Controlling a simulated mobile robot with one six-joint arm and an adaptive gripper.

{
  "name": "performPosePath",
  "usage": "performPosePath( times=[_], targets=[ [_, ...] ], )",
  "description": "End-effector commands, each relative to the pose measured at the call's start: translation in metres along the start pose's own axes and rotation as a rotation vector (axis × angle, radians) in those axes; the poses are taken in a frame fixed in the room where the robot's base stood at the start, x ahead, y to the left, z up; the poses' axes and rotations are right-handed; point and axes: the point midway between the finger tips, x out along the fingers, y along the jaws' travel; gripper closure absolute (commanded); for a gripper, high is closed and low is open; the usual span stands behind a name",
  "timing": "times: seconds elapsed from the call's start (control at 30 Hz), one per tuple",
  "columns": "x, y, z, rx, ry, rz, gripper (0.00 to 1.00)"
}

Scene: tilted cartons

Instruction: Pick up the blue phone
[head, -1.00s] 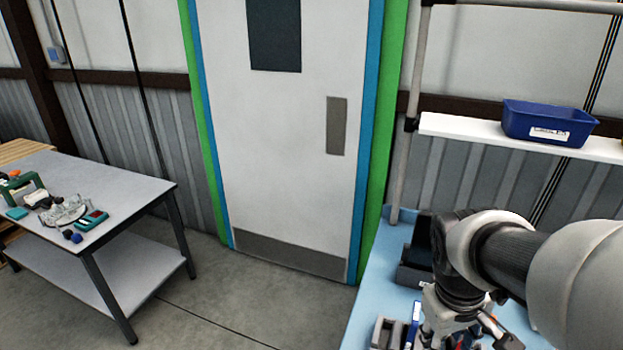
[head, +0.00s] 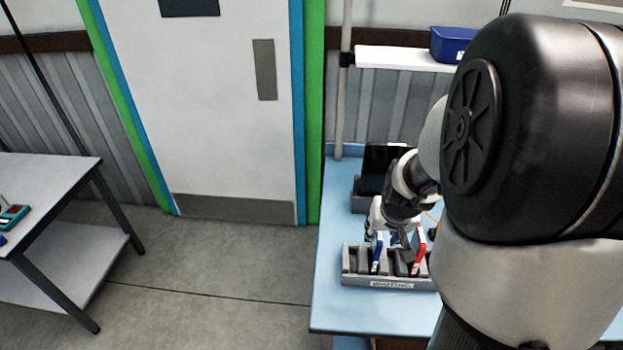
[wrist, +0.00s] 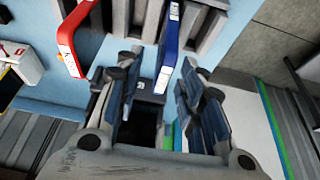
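The blue phone (head: 377,254) stands on edge, slightly tilted, in a slot of the grey slotted holder labelled "WAITING" (head: 391,284). In the wrist view the blue phone (wrist: 169,42) shows its narrow blue edge, with its near end between my fingers. My gripper (head: 386,238) is open above the holder, one finger on each side of the blue phone. In the wrist view my gripper's fingers (wrist: 162,66) show gaps to the phone on both sides; contact is not visible. The phone's lower part is hidden in the slot.
A red phone (head: 419,252) stands in another slot of the same holder, to the right; it also shows in the wrist view (wrist: 70,42). A dark box-like thing (head: 376,175) stands behind on the blue tabletop (head: 332,300). A shelf with a blue bin (head: 449,45) is above.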

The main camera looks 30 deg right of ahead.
Motion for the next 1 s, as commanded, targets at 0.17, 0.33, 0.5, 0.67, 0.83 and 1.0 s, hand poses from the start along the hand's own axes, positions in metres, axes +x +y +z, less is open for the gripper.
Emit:
performPosePath(
  times=[0.17, 0.33, 0.5, 0.67, 0.83, 1.0],
  targets=[
    [0.023, 0.0, 0.001, 0.0, -0.001, 0.0, 0.64],
    [0.033, -0.001, 0.001, -0.001, -0.001, 0.0, 0.64],
    [0.061, -0.005, 0.003, -0.002, -0.003, 0.0, 0.64],
    [0.076, -0.005, 0.001, -0.001, 0.0, 0.0, 0.64],
    [0.076, -0.005, 0.0, -0.001, 0.001, 0.0, 0.64],
    [0.076, -0.005, 0.0, -0.001, 0.001, 0.0, 0.7]
  ],
)
